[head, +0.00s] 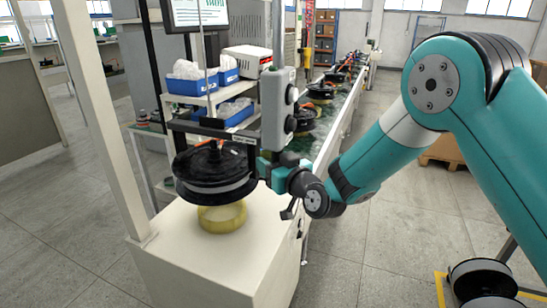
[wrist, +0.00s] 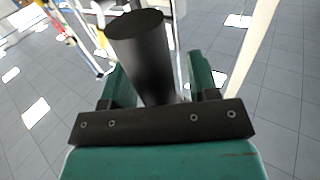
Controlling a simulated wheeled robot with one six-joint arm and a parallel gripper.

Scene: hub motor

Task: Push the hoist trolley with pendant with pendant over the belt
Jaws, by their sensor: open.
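The hoist pendant appears to be the upright grey box with round black knobs (head: 277,108) in the head view, beside a black frame (head: 215,130). A black hub motor (head: 212,175) is below the frame, over a yellow ring (head: 222,217) on a white stand. The belt (head: 332,128) runs away behind it. My gripper (head: 267,170) is just right of the motor, below the grey box. In the wrist view my gripper (wrist: 152,85) is open, with a black cylinder (wrist: 143,50) between its green fingers. I cannot tell whether they touch it.
Several more motors (head: 320,92) line the belt. Blue bins (head: 193,80) and a monitor (head: 196,14) are behind the frame. A white post (head: 92,100) stands at left. Another black disc (head: 483,280) is at lower right.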

